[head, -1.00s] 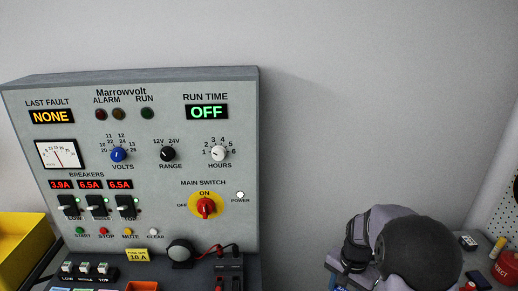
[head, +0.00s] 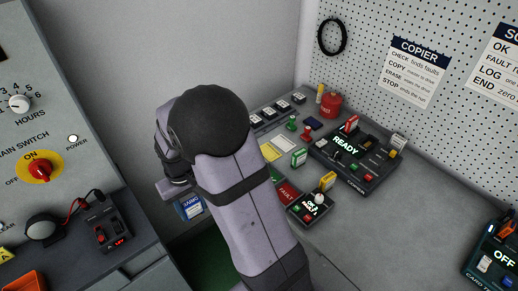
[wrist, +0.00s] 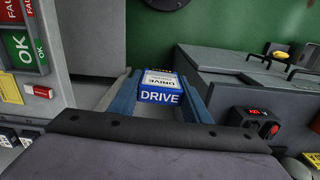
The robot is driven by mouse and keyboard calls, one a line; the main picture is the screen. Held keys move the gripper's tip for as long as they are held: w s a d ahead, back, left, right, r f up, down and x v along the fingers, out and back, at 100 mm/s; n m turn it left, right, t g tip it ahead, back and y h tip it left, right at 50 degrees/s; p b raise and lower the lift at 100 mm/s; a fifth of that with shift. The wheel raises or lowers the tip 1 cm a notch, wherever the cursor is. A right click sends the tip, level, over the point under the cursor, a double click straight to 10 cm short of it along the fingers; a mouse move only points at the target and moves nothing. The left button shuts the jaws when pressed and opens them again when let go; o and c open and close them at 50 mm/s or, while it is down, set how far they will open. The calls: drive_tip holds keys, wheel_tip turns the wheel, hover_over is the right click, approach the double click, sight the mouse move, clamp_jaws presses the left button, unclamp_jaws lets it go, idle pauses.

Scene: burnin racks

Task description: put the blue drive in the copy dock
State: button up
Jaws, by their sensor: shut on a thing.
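The blue drive (wrist: 160,97) has a white label and "DRIVE" on its end. In the wrist view it sits between the two blue fingers of my gripper (wrist: 158,80), which is shut on it. In the head view the drive (head: 189,207) shows just left of my arm, above the floor gap between the benches; my fingers are mostly hidden there. The copier (head: 375,172), a dark box with a green "READY" display, stands on the right bench, well apart from the drive. A red piece stands up at its back; I cannot tell which opening is the copy dock.
A small dark box with a white knob (head: 310,208) and a red fault tray (head: 287,192) lie between my arm and the copier. A red can (head: 330,104) stands behind. The left panel (head: 40,120) stands apart.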

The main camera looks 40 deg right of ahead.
drive_tip(key=s+d+r+m, duration=0.15)
drive_tip(key=d+m, duration=0.45)
drive_tip(key=d, duration=0.9)
drive_tip(key=s+d+r+m, duration=0.1)
drive_tip(key=d+r+m, duration=0.2)
drive_tip(key=d+m, duration=0.85)
drive_tip(key=s+d+r, duration=0.2)
drive_tip(key=s+d, duration=0.6)
drive_tip(key=d, duration=0.6)
drive_tip(key=shift+a+f+p, duration=0.15)
drive_tip(key=shift+f+p, duration=1.2)
drive_tip(key=shift+f, duration=3.75)
drive_tip(key=shift+f, duration=0.2)
drive_tip(key=o, duration=0.8)
drive_tip(key=shift+r, duration=0.15)
